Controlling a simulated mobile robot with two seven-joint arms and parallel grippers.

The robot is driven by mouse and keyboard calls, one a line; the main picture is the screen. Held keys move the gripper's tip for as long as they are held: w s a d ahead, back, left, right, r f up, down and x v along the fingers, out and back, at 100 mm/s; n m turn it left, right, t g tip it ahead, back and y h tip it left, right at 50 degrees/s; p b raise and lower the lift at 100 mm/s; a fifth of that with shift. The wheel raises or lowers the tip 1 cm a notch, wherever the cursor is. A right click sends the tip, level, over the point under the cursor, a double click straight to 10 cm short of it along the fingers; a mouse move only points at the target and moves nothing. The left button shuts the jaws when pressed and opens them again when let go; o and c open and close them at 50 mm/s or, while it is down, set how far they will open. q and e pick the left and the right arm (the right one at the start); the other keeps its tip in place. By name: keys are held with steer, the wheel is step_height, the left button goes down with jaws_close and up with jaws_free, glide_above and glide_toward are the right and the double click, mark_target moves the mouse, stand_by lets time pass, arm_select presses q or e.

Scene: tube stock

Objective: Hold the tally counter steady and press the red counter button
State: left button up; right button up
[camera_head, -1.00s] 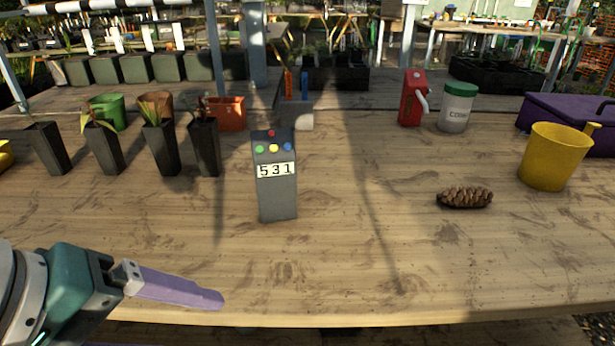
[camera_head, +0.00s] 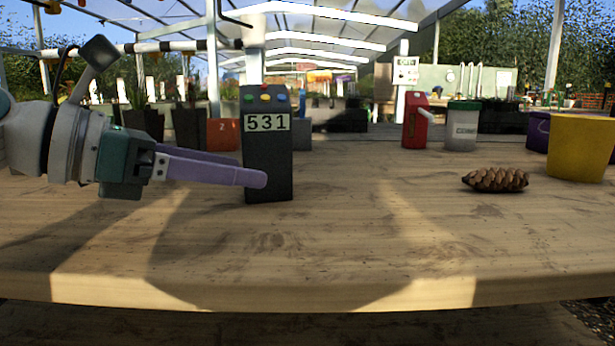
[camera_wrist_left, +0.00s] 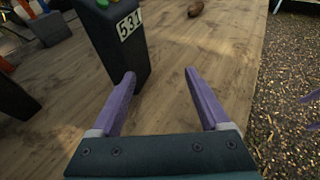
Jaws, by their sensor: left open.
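The tally counter (camera_head: 268,165) is a dark grey upright box on the wooden table, with a white panel reading 531. Contact cannot be told. Two purple slivers at that view's right edge may be my right gripper's fingertips (camera_wrist_left: 311,111).
A pine cone (camera_head: 495,180) and a yellow pot (camera_head: 580,148) are to the right. A red can (camera_head: 415,122) and a white jar (camera_head: 461,130) stand behind. An orange pot (camera_head: 223,134) and dark pots (camera_head: 188,127) stand behind at left. The table's front (camera_head: 330,240) is clear.

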mark_target(299, 206)
arm_select(q)
steer(key=b+x, duration=0.3)
steer(key=b, duration=0.1)
steer(key=b+x, duration=0.2)
steer(key=shift+d+f, duration=0.15)
steer(key=shift+f, duration=0.3)
steer(key=w+d, duration=0.1)
steer(key=d, duration=0.1)
steer(key=shift+w+d+p, duration=0.3)
steer(key=shift+w+p, duration=0.05)
steer(key=shift+w, duration=0.05)
steer(key=shift+w+d+f, duration=0.3)
steer(key=shift+w+d, duration=0.1)
steer(key=shift+d, duration=0.1)
jaws_close()
steer(key=shift+o, duration=1.7)
jaws_free()
